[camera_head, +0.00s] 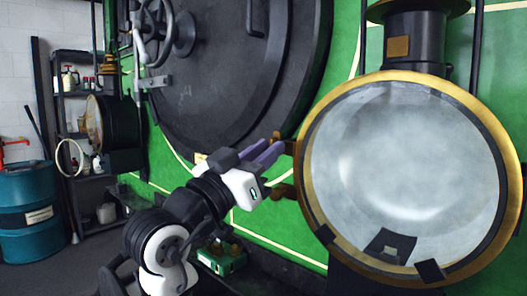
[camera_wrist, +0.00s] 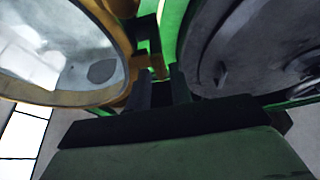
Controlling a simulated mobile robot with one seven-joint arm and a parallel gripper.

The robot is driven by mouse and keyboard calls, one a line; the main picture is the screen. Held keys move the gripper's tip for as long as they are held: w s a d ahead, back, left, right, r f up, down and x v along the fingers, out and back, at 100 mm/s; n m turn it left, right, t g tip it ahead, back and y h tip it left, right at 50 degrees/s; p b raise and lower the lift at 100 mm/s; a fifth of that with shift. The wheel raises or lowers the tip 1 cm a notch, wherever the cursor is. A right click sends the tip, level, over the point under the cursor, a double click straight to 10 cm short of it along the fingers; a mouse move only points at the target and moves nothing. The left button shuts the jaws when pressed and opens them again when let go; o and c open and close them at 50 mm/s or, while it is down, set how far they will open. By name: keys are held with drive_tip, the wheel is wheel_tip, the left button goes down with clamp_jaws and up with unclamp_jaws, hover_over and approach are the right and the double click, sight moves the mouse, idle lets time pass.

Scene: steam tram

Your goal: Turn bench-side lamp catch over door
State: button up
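A large round lamp (camera_head: 405,170) with a brass rim and cloudy glass door fills the right of the head view. Its brass rim also shows at the left of the wrist view (camera_wrist: 127,50). A small brass catch piece (camera_head: 277,137) sits at the rim's left side; a brass piece also shows just beyond the fingertips in the wrist view (camera_wrist: 158,70). My gripper (camera_head: 274,148) reaches to this side of the lamp. Its two fingers (camera_wrist: 160,88) stand apart with a narrow gap between them. I cannot tell whether they touch the catch.
The dark round smokebox door (camera_head: 230,75) with a handwheel (camera_head: 183,35) stands behind my gripper. A second lamp (camera_head: 108,122) is at the left by a shelf (camera_head: 85,95) with bottles. A blue drum (camera_head: 27,215) stands far left. A green box (camera_head: 222,258) lies below my arm.

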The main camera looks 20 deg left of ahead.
clamp_jaws()
drive_tip(key=shift+m+b, duration=0.35)
drive_tip(key=shift+m, duration=0.05)
drive_tip(key=m+g+h+b, duration=0.1)
drive_tip(key=m+g, duration=0.1)
drive_tip(key=m, duration=0.5)
drive_tip(key=m+g+h+b, duration=0.2)
drive_tip(key=m+g, duration=0.1)
drive_tip(key=m, duration=0.4)
drive_tip(key=m+g+h+b, duration=0.1)
drive_tip(key=m+g, duration=0.1)
drive_tip(key=m, duration=0.5)
drive_tip(key=shift+a+r+m+g+h, duration=0.1)
drive_tip(key=shift+r+m+g+h, duration=0.1)
drive_tip(key=shift+m+g+h, duration=0.15)
drive_tip(key=shift+o, duration=1.1)
unclamp_jaws()
